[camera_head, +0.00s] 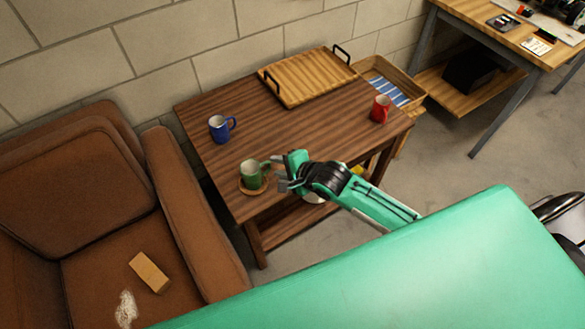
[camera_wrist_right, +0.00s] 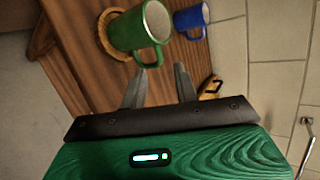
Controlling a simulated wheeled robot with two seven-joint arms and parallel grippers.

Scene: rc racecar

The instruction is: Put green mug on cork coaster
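The green mug (camera_head: 251,174) stands upright at the front left of the wooden table, over the round cork coaster (camera_head: 257,191). The coaster's rim shows around the mug's lower part. My right gripper (camera_head: 283,178) is just right of the mug, near its handle. In the right wrist view, the mug (camera_wrist_right: 138,33) is ahead of my right gripper (camera_wrist_right: 158,82), and the coaster (camera_wrist_right: 103,38) shows beside its base. The two fingers are apart with nothing between them; the handle lies just beyond the tips. My left gripper is not in view.
On the table (camera_head: 225,167) stand a blue mug (camera_head: 219,129) behind the green one, a red mug (camera_head: 380,108) at the right, and a wooden tray (camera_head: 308,78) at the back. A brown armchair (camera_head: 178,190) is close at the left. The table's middle is clear.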

